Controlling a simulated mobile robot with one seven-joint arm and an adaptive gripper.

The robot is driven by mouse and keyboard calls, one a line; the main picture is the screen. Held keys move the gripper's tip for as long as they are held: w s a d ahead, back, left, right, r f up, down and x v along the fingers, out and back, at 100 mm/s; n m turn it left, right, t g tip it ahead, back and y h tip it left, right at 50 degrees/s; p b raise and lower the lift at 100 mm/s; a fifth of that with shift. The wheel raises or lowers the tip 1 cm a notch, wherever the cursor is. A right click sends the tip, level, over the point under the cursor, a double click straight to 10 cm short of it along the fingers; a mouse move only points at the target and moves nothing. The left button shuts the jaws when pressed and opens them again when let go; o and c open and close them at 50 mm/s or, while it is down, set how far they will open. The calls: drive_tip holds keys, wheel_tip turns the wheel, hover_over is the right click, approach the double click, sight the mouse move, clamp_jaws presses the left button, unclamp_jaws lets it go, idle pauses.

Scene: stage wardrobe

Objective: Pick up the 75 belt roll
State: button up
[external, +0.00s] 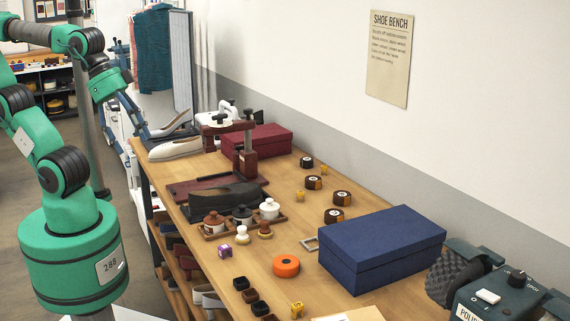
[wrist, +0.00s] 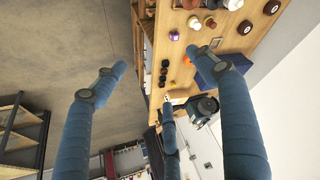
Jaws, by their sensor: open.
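Several short dark rolls with pale round labels lie on the wooden bench, between the red box and the blue box; one roll (external: 341,197) is near the middle of this group. Two of them show at the top right of the wrist view, including this roll (wrist: 244,27). The label numbers are too small to read, so I cannot tell which is the 75 belt roll. Several small dark coils (external: 242,284) also lie at the bench's front edge.
The blue box (external: 380,249) and a polisher (external: 495,296) fill the near right. The wall (external: 480,130) closes the back.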

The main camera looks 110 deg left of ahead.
drive_tip(key=shift+r, duration=0.1)
drive_tip(key=w+a+r+g+p, duration=0.1)
drive_tip(key=w+a+r+p, duration=0.15)
drive_tip(key=w, duration=0.55)
drive_tip(key=w+a+r+g+p, duration=0.1)
drive_tip(key=w+a+r+p, duration=0.2)
drive_tip(key=w, duration=0.5)
drive_tip(key=w+a+g+p, duration=0.1)
drive_tip(key=w+a+p, duration=0.5)
drive_tip(key=w, duration=0.9)
drive_tip(key=w+a+f+m+g+p, duration=0.1)
drive_tip(key=w+a+f+p, duration=0.3)
drive_tip(key=w+a+f, duration=0.65)
drive_tip(key=w+a+f+g+p, duration=0.1)
drive_tip(key=w+a+f+p, duration=0.3)
drive_tip(key=a+f, duration=0.5)
wheel_tip(320, 180, down, 4)
drive_tip(key=w, duration=0.2)
drive_tip(key=shift+w+a+m+g, duration=0.3)
drive_tip(key=shift+w+a, duration=0.1)
